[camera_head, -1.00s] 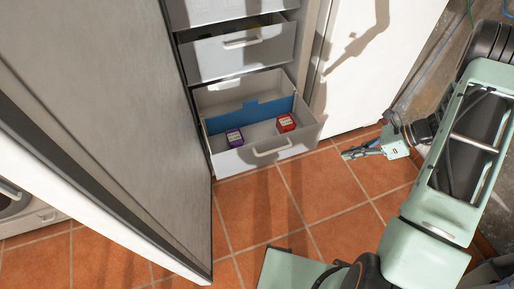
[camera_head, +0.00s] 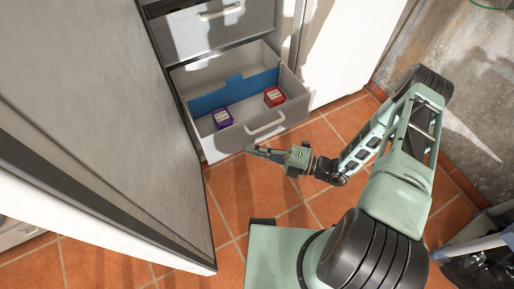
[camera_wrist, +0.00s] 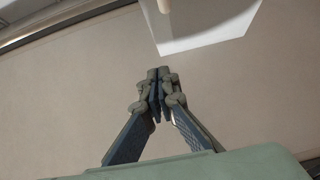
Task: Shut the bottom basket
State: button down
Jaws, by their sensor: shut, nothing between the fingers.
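The bottom basket (camera_head: 222,142) is a grey-white drawer, pulled out of the cabinet, with a light handle (camera_head: 265,125) on its front. A blue divider (camera_head: 234,92) stands inside it. A purple box (camera_head: 222,118) and a red box (camera_head: 274,96) lie in its front part. My gripper (camera_head: 250,149) is shut and empty, just in front of the basket's front and below the handle; whether it touches cannot be told. In the wrist view my gripper (camera_wrist: 159,74) shows its fingertips together, pointing toward a pale surface.
Another drawer (camera_head: 212,30) sits above the basket. A large grey door (camera_head: 100,110) stands open at the left. A white panel (camera_head: 355,45) is at the right of the cabinet. Orange tiled floor (camera_head: 240,190) lies clear before the basket.

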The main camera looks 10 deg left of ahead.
aim_at(219, 133)
jog(key=w+a, duration=0.1)
jog(key=a, duration=0.1)
jog(key=w+a, duration=0.1)
jog(key=a, duration=0.2)
jog(key=w+a+b, duration=0.1)
jog(key=a, duration=0.1)
jog(key=shift+w+a, duration=0.3)
jog(key=shift+w, duration=0.05)
jog(key=shift+w+a, duration=0.2)
jog(key=shift+w, duration=0.15)
